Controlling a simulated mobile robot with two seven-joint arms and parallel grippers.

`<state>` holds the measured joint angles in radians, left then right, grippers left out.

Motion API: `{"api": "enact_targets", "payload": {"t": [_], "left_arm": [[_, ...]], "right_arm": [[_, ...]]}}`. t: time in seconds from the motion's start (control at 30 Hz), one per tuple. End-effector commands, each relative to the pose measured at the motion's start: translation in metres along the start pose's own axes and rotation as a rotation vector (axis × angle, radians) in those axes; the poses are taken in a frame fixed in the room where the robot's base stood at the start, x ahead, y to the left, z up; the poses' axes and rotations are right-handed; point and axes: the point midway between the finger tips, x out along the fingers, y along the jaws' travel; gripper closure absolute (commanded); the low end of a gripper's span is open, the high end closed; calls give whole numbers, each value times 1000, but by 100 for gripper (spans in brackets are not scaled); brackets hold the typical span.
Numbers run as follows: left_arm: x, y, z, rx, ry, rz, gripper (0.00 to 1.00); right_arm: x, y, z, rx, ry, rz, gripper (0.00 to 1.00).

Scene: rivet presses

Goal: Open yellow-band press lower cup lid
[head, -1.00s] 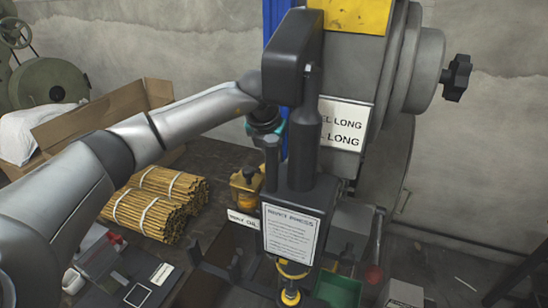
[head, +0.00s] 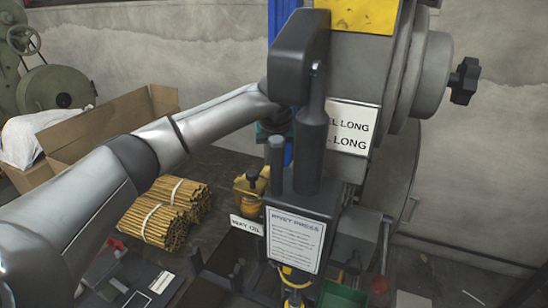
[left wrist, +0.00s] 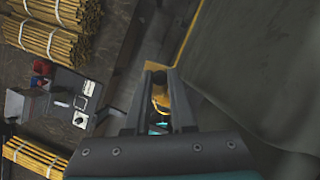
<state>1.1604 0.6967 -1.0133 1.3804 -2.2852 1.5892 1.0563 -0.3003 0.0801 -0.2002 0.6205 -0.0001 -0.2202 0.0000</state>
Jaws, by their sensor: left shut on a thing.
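The press (head: 320,215) stands in the middle of the head view, with a yellow band (head: 355,15) at its top. A yellow cup (head: 249,206) with a dark knob on top sits low at the press's left, by an oil label. My left arm reaches behind the press's dark column; its gripper is hidden there in the head view. In the left wrist view my left gripper (left wrist: 161,78) is shut on a small yellow part (left wrist: 160,97), seen between its fingers. I cannot tell whether this part is the lid. My right gripper is not in view.
Bundles of brown sticks (head: 165,212) lie on the dark bench at the left, before a cardboard box (head: 110,120). A green bin (head: 342,297) stands low at the press's right. The press's column and body closely hem in my left wrist.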

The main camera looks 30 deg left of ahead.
Motion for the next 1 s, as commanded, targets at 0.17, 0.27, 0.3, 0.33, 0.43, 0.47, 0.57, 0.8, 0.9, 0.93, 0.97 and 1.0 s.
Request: {"api": "enact_targets", "payload": {"t": [0.17,0.27,0.3,0.33,0.43,0.47,0.57,0.8,0.9,0.93,0.97,1.0], "left_arm": [[-1,0,1,-1,-3,-2,100],[-1,0,1,0,-3,-2,76],[-1,0,1,0,-3,-2,72],[-1,0,1,0,-3,-2,69],[-1,0,1,0,-2,-2,57],[-1,0,1,0,-2,-1,54],[0,0,0,1,-1,-1,48],[-2,0,0,1,-1,-1,48],[-10,-1,1,1,-2,-4,48],[-14,-1,1,2,-2,-4,48],[-18,-1,1,1,-3,-5,48],[-26,-1,1,2,-4,-4,48]], "right_arm": [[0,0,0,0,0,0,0],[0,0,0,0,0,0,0],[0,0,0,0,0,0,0],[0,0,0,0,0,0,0],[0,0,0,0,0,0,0],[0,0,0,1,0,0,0],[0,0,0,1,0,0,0],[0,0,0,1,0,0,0],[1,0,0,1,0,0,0],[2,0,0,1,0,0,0],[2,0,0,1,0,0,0],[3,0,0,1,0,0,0]]}}
